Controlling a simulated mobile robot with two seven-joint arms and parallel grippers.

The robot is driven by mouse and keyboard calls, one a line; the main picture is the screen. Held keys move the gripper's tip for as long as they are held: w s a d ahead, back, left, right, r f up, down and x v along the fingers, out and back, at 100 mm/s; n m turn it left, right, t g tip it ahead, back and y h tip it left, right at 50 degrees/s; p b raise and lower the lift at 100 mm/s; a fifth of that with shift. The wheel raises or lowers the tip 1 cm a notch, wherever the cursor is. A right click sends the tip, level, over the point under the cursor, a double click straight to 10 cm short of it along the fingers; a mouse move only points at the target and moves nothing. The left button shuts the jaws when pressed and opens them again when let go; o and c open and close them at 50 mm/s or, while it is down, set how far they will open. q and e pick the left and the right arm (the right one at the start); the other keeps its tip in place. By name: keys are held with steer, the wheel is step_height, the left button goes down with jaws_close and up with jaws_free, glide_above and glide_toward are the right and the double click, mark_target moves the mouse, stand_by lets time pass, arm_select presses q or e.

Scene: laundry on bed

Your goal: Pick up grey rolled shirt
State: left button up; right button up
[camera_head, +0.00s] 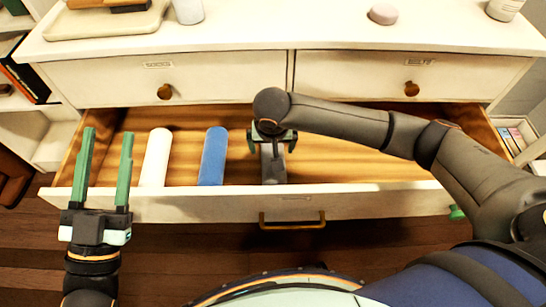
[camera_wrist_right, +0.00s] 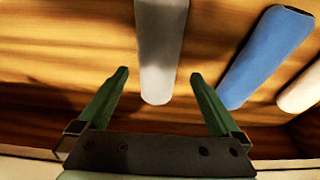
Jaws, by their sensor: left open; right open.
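The grey rolled shirt (camera_head: 273,170) lies in the open lower drawer (camera_head: 350,205), to the right of a blue roll (camera_head: 212,157). In the right wrist view the grey roll (camera_wrist_right: 160,50) is upright in the picture, its near end between the lines of my fingers. My right gripper (camera_head: 272,140) is over the grey roll in the head view and hides part of it. It is open and empty in the right wrist view (camera_wrist_right: 158,75). I cannot tell how high it is above the roll. My left gripper (camera_head: 108,140) is open and empty at the drawer's left front corner.
A white roll (camera_head: 156,157) lies left of the blue one. The drawer's right part is bare wood. Two closed drawers with knobs are above it. The dresser top (camera_head: 290,28) holds a tray (camera_head: 105,22) and a pink round object (camera_head: 383,14).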

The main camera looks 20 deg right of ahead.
steer(key=b+x, duration=0.2)
steer(key=x, duration=0.1)
steer(key=shift+s+d+f, duration=0.1)
steer(key=shift+d+f, duration=0.1)
steer(key=shift+f, duration=0.5)
steer(key=shift+w+f+b, duration=0.3)
steer(key=shift+f+b, duration=0.1)
arm_select(q)
steer(key=s+d+r+m+h, duration=0.1)
steer(key=s+r+m+h, duration=0.3)
steer(key=s+r+h, duration=0.1)
steer(key=shift+r+m+t+h, duration=0.3)
steer(key=shift+r+t+h, duration=0.1)
steer(key=shift+h, duration=0.3)
arm_select(e)
steer(key=shift+c, duration=0.2)
steer(key=c, duration=1.4)
steer(key=shift+o, duration=0.2)
steer(key=shift+r, duration=0.1)
